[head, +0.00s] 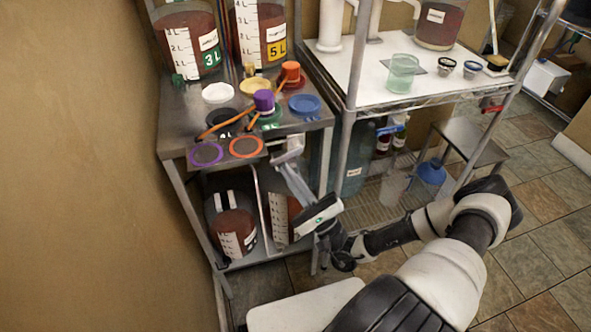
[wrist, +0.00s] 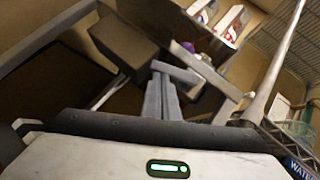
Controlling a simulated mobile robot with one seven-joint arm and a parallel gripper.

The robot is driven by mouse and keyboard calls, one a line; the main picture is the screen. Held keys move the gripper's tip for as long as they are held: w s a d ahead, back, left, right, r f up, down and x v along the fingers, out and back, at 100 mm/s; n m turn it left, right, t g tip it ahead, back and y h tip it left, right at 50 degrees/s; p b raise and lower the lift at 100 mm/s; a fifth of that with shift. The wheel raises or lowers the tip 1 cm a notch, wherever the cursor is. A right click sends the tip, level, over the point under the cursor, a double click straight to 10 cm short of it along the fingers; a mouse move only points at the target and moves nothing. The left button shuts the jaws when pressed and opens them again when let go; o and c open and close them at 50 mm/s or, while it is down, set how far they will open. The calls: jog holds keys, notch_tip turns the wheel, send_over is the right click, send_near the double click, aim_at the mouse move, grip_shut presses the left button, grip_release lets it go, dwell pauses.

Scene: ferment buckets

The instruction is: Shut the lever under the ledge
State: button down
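My gripper (head: 285,158) reaches up to the front edge of the steel bench, near its right front corner. The ledge (head: 180,166) is the bench's front strip, with a purple-rimmed disc and an orange-rimmed disc on it. In the wrist view my grey gripper fingers (wrist: 165,92) point away from the camera; their gap cannot be made out. I cannot clearly pick out a lever beneath this ledge; the fingers cover part of that edge. A small red handle (head: 492,108) shows under the front edge of the white-topped rack at the right.
Jars of brown liquid (head: 190,45) stand on the bench; a bucket (head: 236,232) sits on its lower shelf. The rack post (head: 352,120) stands close right of my gripper. A glass beaker (head: 402,73) is on the white top. Tiled floor (head: 545,235) is clear at right.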

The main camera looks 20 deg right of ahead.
jog(key=shift+a+r+p, duration=0.3)
jog(key=shift+a+p, duration=0.05)
jog(key=shift+p, duration=0.05)
jog(key=shift+f, duration=0.15)
jog(key=shift+s+d+f, duration=0.2)
jog(key=shift+s+f, duration=0.05)
jog(key=v, duration=1.6)
jog(key=shift+s+f, duration=0.15)
jog(key=shift+s, duration=0.05)
